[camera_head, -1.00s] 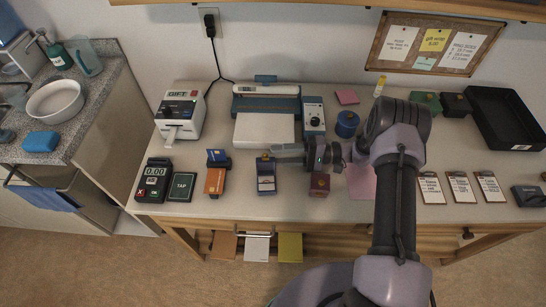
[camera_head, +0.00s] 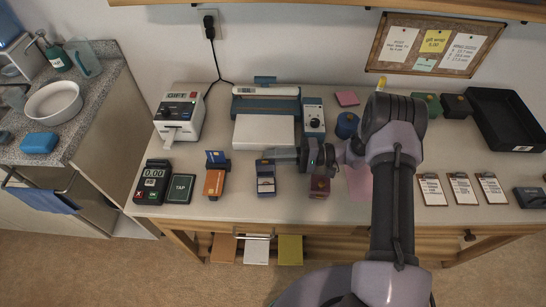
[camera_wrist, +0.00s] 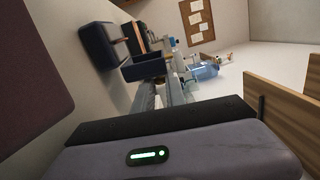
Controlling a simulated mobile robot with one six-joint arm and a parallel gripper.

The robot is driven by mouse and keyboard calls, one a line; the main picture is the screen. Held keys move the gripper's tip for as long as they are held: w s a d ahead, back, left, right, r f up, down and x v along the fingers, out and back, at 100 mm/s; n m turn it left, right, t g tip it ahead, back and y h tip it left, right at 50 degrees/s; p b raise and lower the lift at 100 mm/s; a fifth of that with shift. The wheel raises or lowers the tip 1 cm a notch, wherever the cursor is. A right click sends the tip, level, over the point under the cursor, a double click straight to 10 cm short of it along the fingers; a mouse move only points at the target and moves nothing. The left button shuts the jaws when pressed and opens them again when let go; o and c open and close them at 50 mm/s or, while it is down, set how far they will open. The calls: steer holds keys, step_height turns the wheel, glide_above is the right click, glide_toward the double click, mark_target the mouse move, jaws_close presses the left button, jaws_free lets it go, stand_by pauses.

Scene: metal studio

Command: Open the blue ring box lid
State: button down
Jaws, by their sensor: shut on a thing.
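The blue ring box (camera_head: 265,183) stands near the front of the desk, left of my gripper (camera_head: 284,156). Its lid (camera_head: 264,165) appears raised at the back, with a small gold tab on top. My gripper reaches in from the right, its fingers pointing left, and is shut at the lid's right side. In the wrist view the dark blue box (camera_wrist: 97,45) and a blue tray-like part (camera_wrist: 145,68), apparently the lid, lie just beyond the fingers (camera_wrist: 160,92). The exact contact and lid angle are hard to see.
A dark red box (camera_head: 319,187) stands close under my wrist. A white pad (camera_head: 264,132) and a blue sealer (camera_head: 266,104) lie behind. Card terminals (camera_head: 153,180) are at the far left.

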steer(key=shift+s+r+n, duration=0.15)
steer(key=shift+n, duration=0.25)
steer(key=c, duration=1.3)
jaws_free()
steer(key=shift+c, duration=0.2)
steer(key=d, duration=0.5)
steer(key=d+p, duration=0.1)
steer(key=d, duration=0.5)
steer(key=w+d+p, duration=0.1)
steer(key=d, duration=0.5)
steer(key=shift+d, duration=0.2)
